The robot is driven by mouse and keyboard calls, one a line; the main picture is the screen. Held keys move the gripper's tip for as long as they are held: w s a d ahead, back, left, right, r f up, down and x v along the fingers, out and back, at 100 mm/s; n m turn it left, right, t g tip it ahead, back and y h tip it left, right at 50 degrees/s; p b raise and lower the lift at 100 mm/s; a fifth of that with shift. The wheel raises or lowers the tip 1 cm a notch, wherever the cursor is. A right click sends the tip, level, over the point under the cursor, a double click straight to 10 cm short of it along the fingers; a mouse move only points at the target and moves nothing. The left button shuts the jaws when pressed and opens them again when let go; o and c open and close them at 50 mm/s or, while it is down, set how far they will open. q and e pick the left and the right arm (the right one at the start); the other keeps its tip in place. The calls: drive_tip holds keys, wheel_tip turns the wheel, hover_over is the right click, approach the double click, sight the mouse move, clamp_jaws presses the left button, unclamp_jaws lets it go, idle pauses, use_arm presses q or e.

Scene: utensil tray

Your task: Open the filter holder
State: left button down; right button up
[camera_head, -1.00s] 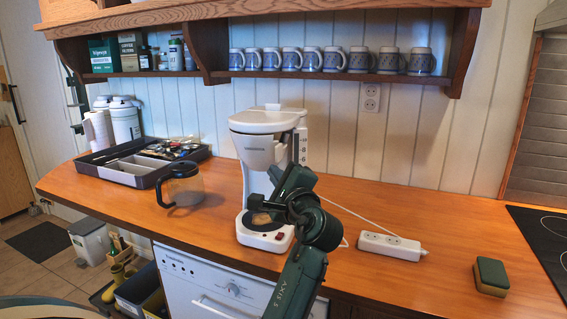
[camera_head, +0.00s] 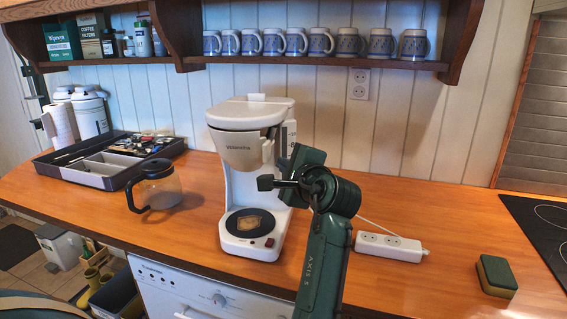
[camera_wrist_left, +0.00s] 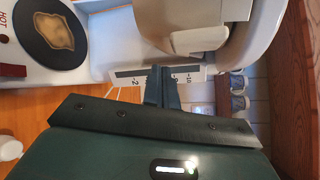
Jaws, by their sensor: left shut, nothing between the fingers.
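A white coffee maker (camera_head: 236,195) stands on the wooden counter. Its filter holder (camera_head: 240,152) sits under the top housing, above the hot plate (camera_head: 250,222), and looks closed in. The holder also shows at the top of the left wrist view (camera_wrist_left: 155,22), with a pale handle-like part (camera_wrist_left: 200,40) jutting from it. My left gripper (camera_head: 282,165) is at the right side of the machine, beside and slightly below the holder. Its fingers (camera_wrist_left: 158,82) are shut and empty, in front of the water scale (camera_wrist_left: 180,78). I cannot tell whether they touch the machine. My right gripper is not in view.
A glass jug (camera_head: 155,188) stands left of the machine, near a utensil tray (camera_head: 85,178). A power strip (camera_head: 390,246) and a sponge (camera_head: 496,276) lie to the right. Several mugs (camera_head: 315,42) stand on the shelf above. The counter front right is mostly clear.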

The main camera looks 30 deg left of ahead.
use_arm(q)
drive_tip(key=x, duration=0.7)
drive_tip(key=shift+p, duration=0.3)
drive_tip(key=shift+w, duration=0.15)
